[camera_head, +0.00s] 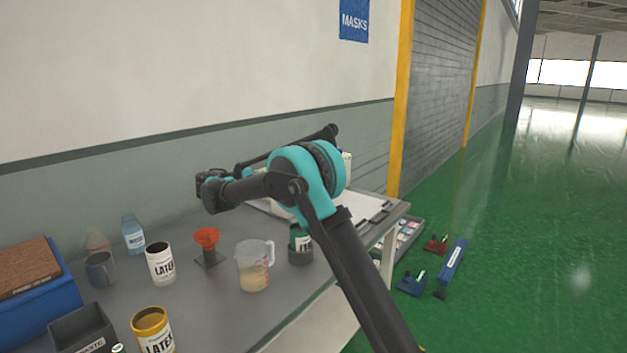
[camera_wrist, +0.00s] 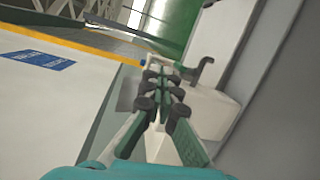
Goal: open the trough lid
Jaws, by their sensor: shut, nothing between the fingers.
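My gripper (camera_wrist: 163,82) is shut and empty, its dark fingertips together in the middle of the wrist view. In the head view its thin dark end (camera_head: 330,132) shows behind my teal elbow joint, above the far end of the bench. A white box-like body (camera_wrist: 212,112) lies just beyond and to the right of the fingers in the wrist view, with a dark hooked part above it. It may be the trough. In the head view only a white sliver (camera_head: 347,160) shows behind my arm. I cannot make out the lid or whether the fingers touch anything.
A white board (camera_head: 368,208) lies at the far end. The wall (camera_head: 150,80) runs close behind. Boxes and tools lie on the green floor.

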